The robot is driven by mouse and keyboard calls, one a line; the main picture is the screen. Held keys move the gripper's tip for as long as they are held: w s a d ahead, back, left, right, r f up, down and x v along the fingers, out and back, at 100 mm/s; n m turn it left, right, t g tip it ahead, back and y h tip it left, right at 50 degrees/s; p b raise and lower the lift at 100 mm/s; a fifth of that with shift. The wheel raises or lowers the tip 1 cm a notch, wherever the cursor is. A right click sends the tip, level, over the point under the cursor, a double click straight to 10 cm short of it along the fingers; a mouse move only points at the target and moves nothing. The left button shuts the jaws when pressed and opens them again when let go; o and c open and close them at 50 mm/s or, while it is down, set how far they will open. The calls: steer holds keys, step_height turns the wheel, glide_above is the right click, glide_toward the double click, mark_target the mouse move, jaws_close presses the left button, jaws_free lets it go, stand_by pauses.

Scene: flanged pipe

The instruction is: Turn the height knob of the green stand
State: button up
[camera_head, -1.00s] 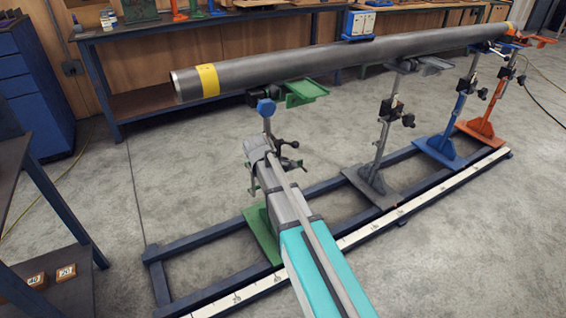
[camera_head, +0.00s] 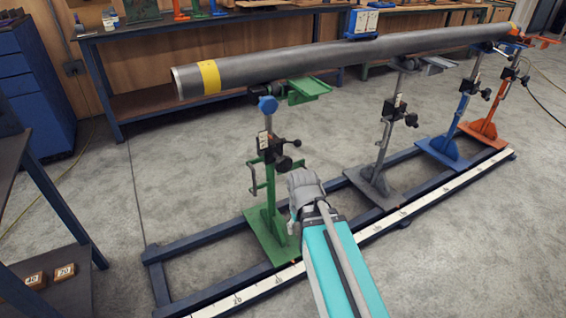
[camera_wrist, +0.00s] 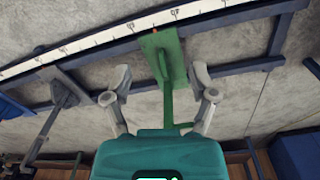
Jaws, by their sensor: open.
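The green stand (camera_head: 268,205) is upright under the left end of the grey pipe (camera_head: 300,66). Its post carries a dark clamp block with a black knob (camera_head: 284,163) on the right and a small handle just above it.
A grey stand (camera_head: 382,150), a blue stand (camera_head: 458,120) and an orange stand (camera_head: 487,115) hold up the pipe farther right. The dark floor frame (camera_head: 190,243) and white scale (camera_head: 370,230) run beneath. Open floor lies at front right; a bench stands behind.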

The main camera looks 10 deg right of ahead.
steer(key=s, duration=0.1)
steer(key=m+t+h+b, duration=0.5)
steer(key=m+h+b, duration=0.95)
steer(key=h, duration=0.25)
glide_toward(284, 161)
steer(key=a, duration=0.1)
steer(key=a+f, duration=0.1)
steer(key=a, duration=0.1)
steer(key=shift+w+a+m, duration=0.1)
steer(key=shift+a+m, duration=0.1)
steer(key=shift+m, duration=0.15)
steer(key=x, duration=1.4)
steer(key=shift+f, duration=0.1)
steer(key=shift+a, duration=0.1)
